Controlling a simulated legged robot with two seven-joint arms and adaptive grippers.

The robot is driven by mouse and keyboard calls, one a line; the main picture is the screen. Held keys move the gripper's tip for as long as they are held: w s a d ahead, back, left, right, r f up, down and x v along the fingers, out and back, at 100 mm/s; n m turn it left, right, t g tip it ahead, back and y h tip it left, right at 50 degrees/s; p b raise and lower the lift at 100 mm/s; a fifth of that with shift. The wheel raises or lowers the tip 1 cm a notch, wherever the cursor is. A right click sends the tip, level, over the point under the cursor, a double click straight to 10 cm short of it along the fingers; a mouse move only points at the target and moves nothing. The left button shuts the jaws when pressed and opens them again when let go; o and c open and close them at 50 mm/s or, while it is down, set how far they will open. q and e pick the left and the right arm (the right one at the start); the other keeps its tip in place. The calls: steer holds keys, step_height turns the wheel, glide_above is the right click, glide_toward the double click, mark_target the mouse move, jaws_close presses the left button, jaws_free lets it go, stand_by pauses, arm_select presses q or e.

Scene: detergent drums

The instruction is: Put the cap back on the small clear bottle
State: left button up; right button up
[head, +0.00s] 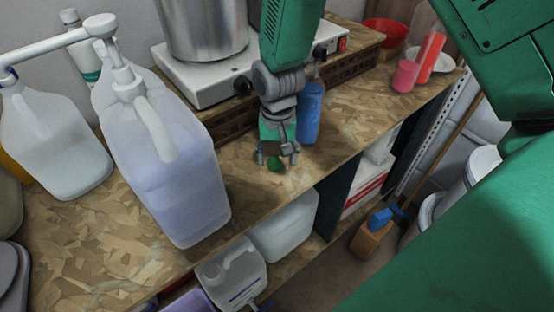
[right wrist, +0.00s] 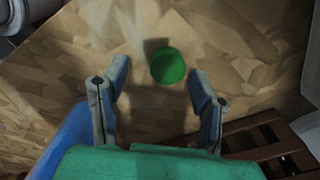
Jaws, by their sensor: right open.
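A small round green cap (head: 274,164) lies on the wood-chip worktop near its front edge. My right gripper (head: 277,158) points down over it, with its fingers spread on either side. In the right wrist view the cap (right wrist: 167,66) shows between and slightly beyond the open fingertips (right wrist: 158,78), touching neither. A blue cylinder (head: 310,115), perhaps a bottle, stands just behind and to the right of the gripper, partly hidden by it. I cannot pick out a small clear bottle for certain. My left gripper is not in view.
Large pump jugs (head: 165,150) stand on the left of the worktop (head: 110,240). A hotplate (head: 205,78) with a steel pot (head: 205,30) is behind. Red cups (head: 405,76) and a red bowl (head: 385,32) stand at the far right. More jugs (head: 285,228) sit on the shelf below.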

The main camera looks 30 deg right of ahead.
mark_target(275, 161)
steer(key=shift+a+f, duration=0.15)
steer(key=shift+f, duration=0.35)
steer(key=shift+a+f, duration=0.1)
steer(key=shift+a, duration=0.5)
steer(key=shift+d, duration=0.2)
steer(key=c, duration=0.6)
steer(key=shift+d, duration=0.2)
steer(key=shift+c, duration=0.5)
steer(key=shift+d, duration=0.15)
steer(key=shift+r, duration=0.5)
steer(key=r, duration=0.8)
steer(key=shift+a, duration=0.3)
steer(key=shift+d+r, duration=0.15)
steer(key=shift+r, duration=0.4)
